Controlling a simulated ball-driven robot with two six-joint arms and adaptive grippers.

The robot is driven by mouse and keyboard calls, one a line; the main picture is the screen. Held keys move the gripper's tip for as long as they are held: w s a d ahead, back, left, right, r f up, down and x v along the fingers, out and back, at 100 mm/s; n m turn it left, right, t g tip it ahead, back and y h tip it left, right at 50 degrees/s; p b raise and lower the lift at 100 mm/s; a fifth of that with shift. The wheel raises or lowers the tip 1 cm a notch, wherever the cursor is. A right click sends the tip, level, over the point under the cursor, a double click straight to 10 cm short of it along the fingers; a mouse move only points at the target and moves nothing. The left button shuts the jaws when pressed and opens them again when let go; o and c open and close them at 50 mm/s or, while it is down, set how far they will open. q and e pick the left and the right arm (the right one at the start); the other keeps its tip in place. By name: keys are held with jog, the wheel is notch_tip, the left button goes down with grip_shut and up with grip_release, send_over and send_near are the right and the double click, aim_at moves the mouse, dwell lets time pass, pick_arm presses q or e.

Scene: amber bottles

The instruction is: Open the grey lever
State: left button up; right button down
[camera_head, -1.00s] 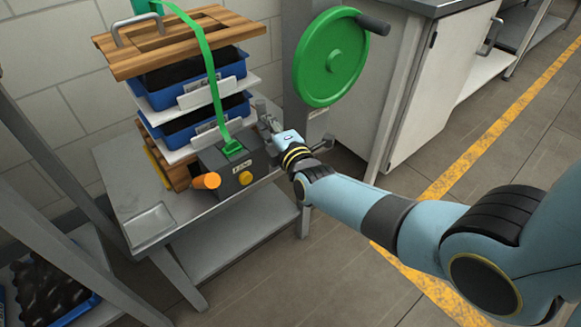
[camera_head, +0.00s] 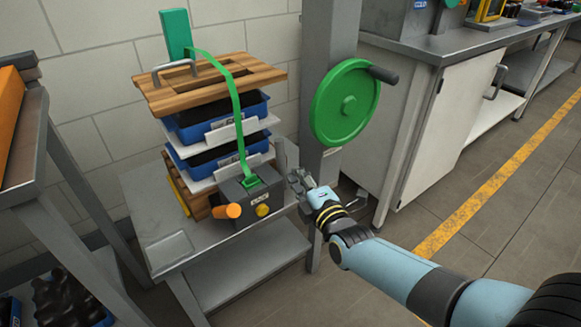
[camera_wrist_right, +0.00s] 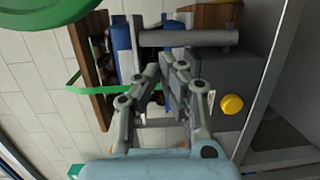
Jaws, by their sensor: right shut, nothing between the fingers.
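The grey lever is a plain grey bar (camera_head: 280,155) standing upright at the right side of a dark grey box (camera_head: 240,205) in the head view. In the right wrist view it lies across the upper middle (camera_wrist_right: 185,38). My right gripper (camera_head: 297,181) is just right of and below the lever's upper part. In the wrist view its closed fingers (camera_wrist_right: 165,75) are empty and just below the bar; I cannot tell whether they touch it. The box carries a yellow button (camera_head: 263,210) and an orange knob (camera_head: 233,211). My left gripper is not in view.
A green handwheel (camera_head: 346,103) on a grey post stands above and right of the gripper. A green strap (camera_head: 238,115) runs down stacked blue trays (camera_head: 215,115) to the box. A grey bench (camera_head: 215,262) supports them. Open floor lies at right.

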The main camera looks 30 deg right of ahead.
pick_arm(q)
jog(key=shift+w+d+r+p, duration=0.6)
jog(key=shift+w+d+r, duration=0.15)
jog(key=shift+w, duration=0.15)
pick_arm(e)
jog(key=s, duration=0.6)
jog(key=shift+a+r, duration=0.3)
jog(key=shift+a, duration=0.05)
